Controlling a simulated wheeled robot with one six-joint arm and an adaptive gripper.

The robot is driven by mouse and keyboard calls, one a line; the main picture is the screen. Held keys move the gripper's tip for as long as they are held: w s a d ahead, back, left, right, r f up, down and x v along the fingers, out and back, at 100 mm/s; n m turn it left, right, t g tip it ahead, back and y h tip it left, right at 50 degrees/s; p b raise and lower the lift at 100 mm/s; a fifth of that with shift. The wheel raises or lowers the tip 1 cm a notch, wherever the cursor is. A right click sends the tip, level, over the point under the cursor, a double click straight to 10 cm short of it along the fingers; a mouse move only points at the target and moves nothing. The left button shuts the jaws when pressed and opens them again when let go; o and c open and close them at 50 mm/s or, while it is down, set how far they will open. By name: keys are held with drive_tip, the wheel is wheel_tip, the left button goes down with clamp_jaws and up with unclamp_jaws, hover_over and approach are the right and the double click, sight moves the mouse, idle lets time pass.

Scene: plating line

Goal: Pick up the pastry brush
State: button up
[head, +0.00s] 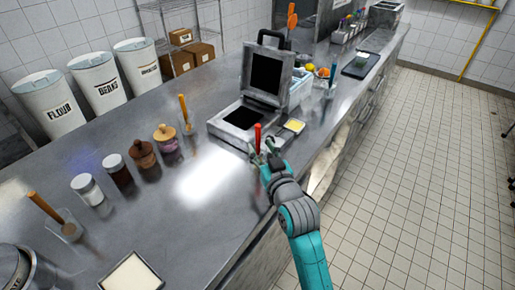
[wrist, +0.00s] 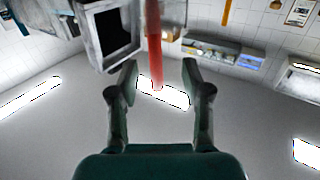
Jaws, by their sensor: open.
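A thin red upright handle (head: 257,133), which looks like the pastry brush, stands at the front of the open black-plated press. Its lower end and any bristles are hidden behind my gripper in the head view. My gripper (head: 265,158) is close to it at the counter's front edge. In the wrist view the red handle (wrist: 154,45) comes down from the top, in line with the gap between the two fingers. My gripper (wrist: 160,75) is open, with a finger on each side of the handle. I cannot tell how far the handle reaches between them.
The open press (head: 228,128) stands just behind the red handle. A small dish with yellow contents (head: 294,126) is to its right. Several jars and a glass with a wooden-handled tool (head: 70,231) stand to the left.

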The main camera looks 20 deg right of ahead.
sight(259, 140)
drive_tip(key=w, duration=0.4)
drive_tip(key=shift+w+d, duration=0.2)
drive_tip(key=shift+w, duration=0.2)
clamp_jaws()
